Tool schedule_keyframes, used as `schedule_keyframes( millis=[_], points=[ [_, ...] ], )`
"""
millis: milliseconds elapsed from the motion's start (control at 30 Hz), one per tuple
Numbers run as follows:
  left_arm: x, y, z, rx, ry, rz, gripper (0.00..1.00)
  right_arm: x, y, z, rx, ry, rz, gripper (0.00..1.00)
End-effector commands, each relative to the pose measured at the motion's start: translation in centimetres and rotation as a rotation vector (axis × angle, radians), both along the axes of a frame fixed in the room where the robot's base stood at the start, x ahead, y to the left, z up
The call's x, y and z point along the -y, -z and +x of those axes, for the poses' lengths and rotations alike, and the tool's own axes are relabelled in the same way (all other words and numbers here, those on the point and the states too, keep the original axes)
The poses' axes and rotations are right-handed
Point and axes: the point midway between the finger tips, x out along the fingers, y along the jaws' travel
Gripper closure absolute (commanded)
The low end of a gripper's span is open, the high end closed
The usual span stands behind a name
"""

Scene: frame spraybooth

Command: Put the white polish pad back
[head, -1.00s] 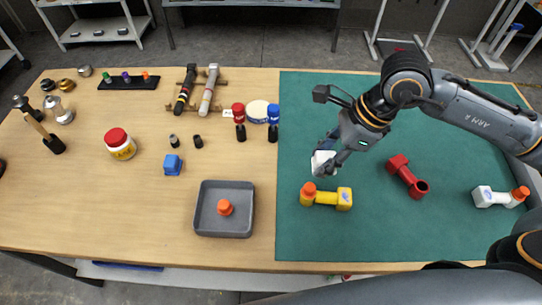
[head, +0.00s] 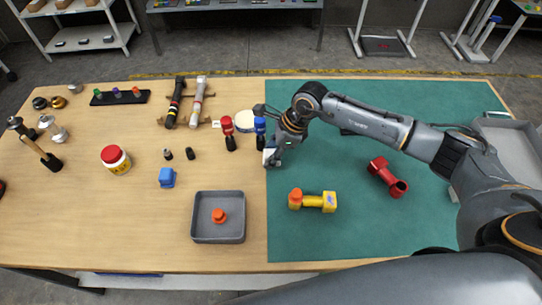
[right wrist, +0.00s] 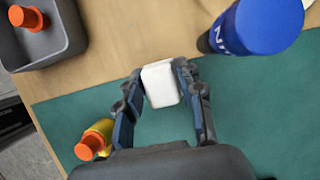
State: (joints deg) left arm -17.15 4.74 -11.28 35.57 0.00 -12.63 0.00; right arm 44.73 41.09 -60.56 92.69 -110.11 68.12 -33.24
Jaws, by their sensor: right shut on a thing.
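The white polish pad (right wrist: 160,84) is a small white block between the fingertips of my right gripper (right wrist: 158,88) in the right wrist view. In the head view the right gripper (head: 278,150) holds the white block (head: 268,157) near the left edge of the green mat (head: 330,240). The fingers press on its two sides. I cannot tell its height above the surface. A blue block (head: 166,178) of similar size stands on the bare wood to the left. My left gripper is not in view.
Blue-topped (head: 260,126) and red-topped (head: 227,125) upright items and a round pale disc (head: 246,127) stand close to the right gripper. A grey tray (head: 240,238) holds an orange cap. A yellow fitting (head: 314,201) and a red fitting (head: 388,178) lie on the mat.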

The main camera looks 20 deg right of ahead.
Motion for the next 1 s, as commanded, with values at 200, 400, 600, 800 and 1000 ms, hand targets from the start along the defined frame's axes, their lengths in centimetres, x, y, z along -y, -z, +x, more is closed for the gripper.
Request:
schedule_keyframes(
  millis=[200,400,600,800,1000],
  points=[
    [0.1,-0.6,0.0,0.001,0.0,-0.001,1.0,0.0,2.3,-0.2,-0.004,0.001,-0.001,0.88],
    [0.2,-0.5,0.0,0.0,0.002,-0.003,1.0,0.1,2.3,-0.2,-0.002,0.0,0.0,0.88],
    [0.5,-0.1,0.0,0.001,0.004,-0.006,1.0,0.1,2.6,-0.2,-0.002,0.0,0.0,0.57],
    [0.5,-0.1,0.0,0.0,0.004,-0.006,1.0,0.1,2.6,-0.2,-0.002,0.0,0.0,0.41],
    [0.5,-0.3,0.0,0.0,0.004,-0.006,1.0,0.1,2.5,-0.2,-0.003,0.001,0.0,0.41]
  ],
)
